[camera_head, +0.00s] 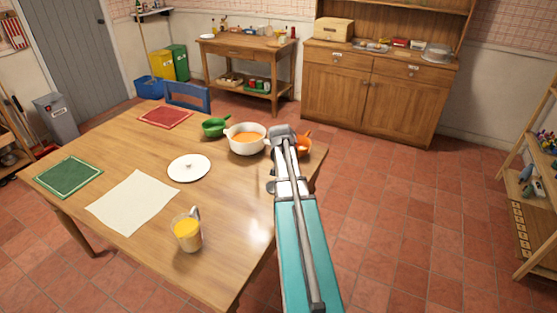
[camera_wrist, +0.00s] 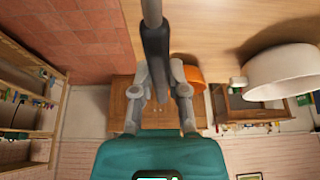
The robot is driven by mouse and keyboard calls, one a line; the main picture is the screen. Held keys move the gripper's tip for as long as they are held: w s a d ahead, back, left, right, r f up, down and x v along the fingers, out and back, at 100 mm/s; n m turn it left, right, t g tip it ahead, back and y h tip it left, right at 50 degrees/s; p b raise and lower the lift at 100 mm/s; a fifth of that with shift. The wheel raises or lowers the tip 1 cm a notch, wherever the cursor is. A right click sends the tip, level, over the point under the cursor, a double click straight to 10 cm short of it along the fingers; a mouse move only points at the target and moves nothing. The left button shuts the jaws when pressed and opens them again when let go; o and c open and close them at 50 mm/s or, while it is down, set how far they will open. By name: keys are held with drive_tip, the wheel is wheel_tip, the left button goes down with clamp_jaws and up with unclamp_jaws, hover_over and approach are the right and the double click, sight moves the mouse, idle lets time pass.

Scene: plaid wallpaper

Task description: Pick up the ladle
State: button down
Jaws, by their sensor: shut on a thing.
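My gripper (camera_wrist: 158,92) is shut on the dark handle of the ladle (camera_wrist: 156,58) in the wrist view. The ladle's thin grey shaft runs from the handle past the top edge of that picture, so the bowl is out of it. In the head view my arm reaches over the right edge of the table, with its grey end (camera_head: 283,132) beside the white pot. I cannot tell the ladle's bowl apart there. A small grey rounded piece shows beside the arm at the table edge, and I cannot tell what it is.
The wooden table (camera_head: 225,215) holds a white pot (camera_head: 246,147) of orange soup, an orange pot (camera_head: 304,144), a green pan (camera_head: 215,127), a white lid (camera_head: 189,168) and a glass of juice (camera_head: 187,232). Open tiled floor lies to the right.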

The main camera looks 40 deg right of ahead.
drive_tip(key=s, duration=0.1)
drive_tip(key=s+r+p, duration=0.1)
drive_tip(key=s, duration=0.1)
drive_tip(key=s+d+r, duration=0.1)
drive_tip(key=s, duration=0.1)
drive_tip(key=shift+r+p, duration=0.15)
drive_tip(key=shift+p, duration=0.2)
idle(0.8)
drive_tip(key=shift+r+p, duration=0.45)
drive_tip(key=shift+a, duration=0.15)
